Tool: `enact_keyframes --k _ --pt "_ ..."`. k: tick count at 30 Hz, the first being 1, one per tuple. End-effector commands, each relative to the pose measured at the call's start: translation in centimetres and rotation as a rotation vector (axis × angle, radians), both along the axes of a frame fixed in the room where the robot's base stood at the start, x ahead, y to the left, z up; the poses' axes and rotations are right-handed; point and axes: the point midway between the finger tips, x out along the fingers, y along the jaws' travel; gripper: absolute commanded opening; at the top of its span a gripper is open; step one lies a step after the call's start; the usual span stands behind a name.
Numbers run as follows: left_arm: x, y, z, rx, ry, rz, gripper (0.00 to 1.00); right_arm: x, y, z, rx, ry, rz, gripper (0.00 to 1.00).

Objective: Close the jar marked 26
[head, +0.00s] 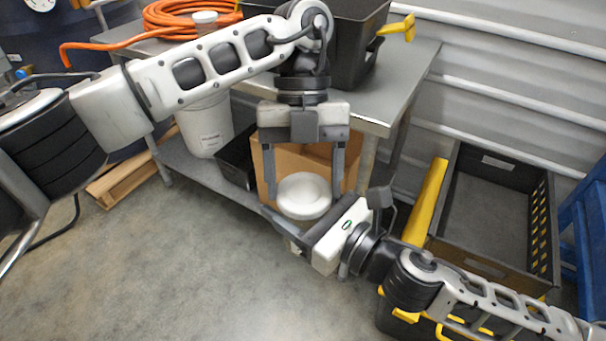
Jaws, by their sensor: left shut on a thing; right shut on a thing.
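A round white lid (304,190) shows between the long fingers of my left gripper (304,196), which points down from above and is shut on it. The jar (290,227) is directly below the lid, mostly hidden by the lid and my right gripper. My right gripper (293,226) comes in from the lower right and is shut on the jar's body, holding it above the floor. No number can be read on the jar, and I cannot tell whether the lid is seated or how tight it is.
A grey metal table (405,75) stands behind, with a black bin (345,45), an orange hose (165,22) and a small white-topped container (204,18). A white bucket (207,128) and a cardboard box (350,160) are below. A black crate (490,205) is right. Floor at lower left is clear.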

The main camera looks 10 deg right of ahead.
Motion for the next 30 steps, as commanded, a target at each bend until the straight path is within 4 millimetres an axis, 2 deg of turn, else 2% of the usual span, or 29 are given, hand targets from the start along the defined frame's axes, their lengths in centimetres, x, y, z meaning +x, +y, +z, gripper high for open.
enact_keyframes --k 3,4,6,17,25,30 --pt "0.0 0.0 0.0 -0.001 0.0 0.003 0.48 0.0 0.0 0.1 0.0 -0.003 0.001 0.0" --pt "0.0 0.0 0.0 -0.001 0.0 0.003 0.77 0.0 0.0 0.1 0.001 -0.002 0.001 0.0" --pt "0.0 0.0 0.0 -0.001 0.0 0.004 0.91 0.0 0.0 0.1 0.001 -0.002 0.001 0.0" --pt "0.0 -0.1 0.5 -0.004 -0.001 0.003 0.91 0.0 0.1 0.2 0.002 -0.004 0.002 0.0" --pt "0.0 -0.1 3.8 -0.003 -0.002 0.002 0.91 0.0 0.0 0.1 0.002 -0.002 0.001 0.0" --pt "0.0 0.0 4.6 -0.003 0.0 0.003 0.91 0.0 0.0 0.1 0.002 -0.002 0.001 0.0"
